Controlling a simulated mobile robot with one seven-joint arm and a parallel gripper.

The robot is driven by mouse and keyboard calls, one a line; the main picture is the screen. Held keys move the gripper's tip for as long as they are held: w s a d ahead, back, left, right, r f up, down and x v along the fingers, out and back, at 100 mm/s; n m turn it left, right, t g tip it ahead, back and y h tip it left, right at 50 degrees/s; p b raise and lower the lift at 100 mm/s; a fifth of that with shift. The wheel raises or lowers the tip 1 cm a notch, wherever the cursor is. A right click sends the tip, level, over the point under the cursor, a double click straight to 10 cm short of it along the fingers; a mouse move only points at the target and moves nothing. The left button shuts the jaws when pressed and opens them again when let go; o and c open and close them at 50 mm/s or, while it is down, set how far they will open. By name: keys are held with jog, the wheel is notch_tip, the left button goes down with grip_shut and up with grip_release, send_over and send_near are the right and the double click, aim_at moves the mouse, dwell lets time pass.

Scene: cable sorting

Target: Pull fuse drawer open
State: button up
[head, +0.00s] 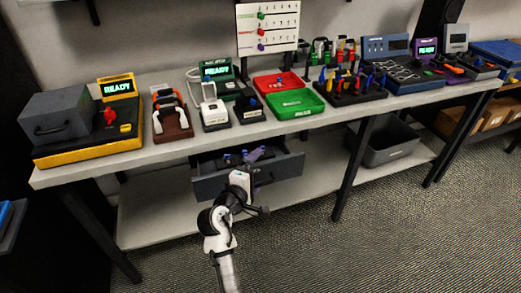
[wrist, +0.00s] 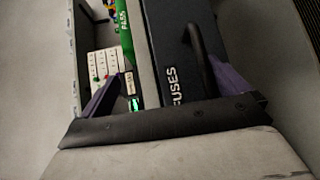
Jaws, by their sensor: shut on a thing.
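The fuse drawer (head: 212,186) is a dark grey drawer under the bench top, standing out from the bench with its inside partly visible. In the wrist view its dark front (wrist: 170,45) carries a white FUSES label and a dark curved handle (wrist: 202,55). The exact finger contact is hidden.
The bench top (head: 215,139) above holds a red tray (head: 275,82), a green tray (head: 297,103) and several devices. A grey bin (head: 385,145) stands on the lower shelf (head: 150,215) to the right. The carpeted floor (head: 350,250) in front is clear.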

jog(key=shift+s+a+r, duration=0.25)
jog(key=shift+s+r, duration=0.15)
jog(key=shift+r, duration=0.2)
jog(key=shift+s+a+f, duration=0.2)
jog(key=shift+s+a, duration=0.65)
jog(key=shift+s, duration=0.25)
jog(key=shift+c, duration=0.9)
jog(key=shift+s+a+f+b, duration=0.15)
jog(key=shift+s+a, duration=0.45)
jog(key=shift+s, duration=0.5)
jog(key=shift+s+a+f+b, duration=0.2)
jog(key=shift+s+a, duration=0.4)
jog(key=shift+s, duration=0.55)
jog(key=shift+s+a+f+b, duration=0.15)
jog(key=shift+s+a, duration=0.45)
jog(key=shift+s, duration=0.5)
jog(key=c, duration=0.5)
jog(key=shift+s+a, duration=0.15)
jog(key=shift+s, duration=0.15)
jog(key=c, duration=0.7)
jog(key=shift+s+a+f, duration=0.15)
jog(key=shift+s+a, duration=0.05)
jog(key=shift+s, duration=0.4)
jog(key=shift+s+a+f, duration=0.2)
jog(key=shift+s+a, duration=0.05)
jog(key=shift+s, duration=0.35)
jog(key=shift+s+a+f, duration=0.15)
jog(key=shift+s+a, duration=0.05)
jog(key=shift+s, duration=0.4)
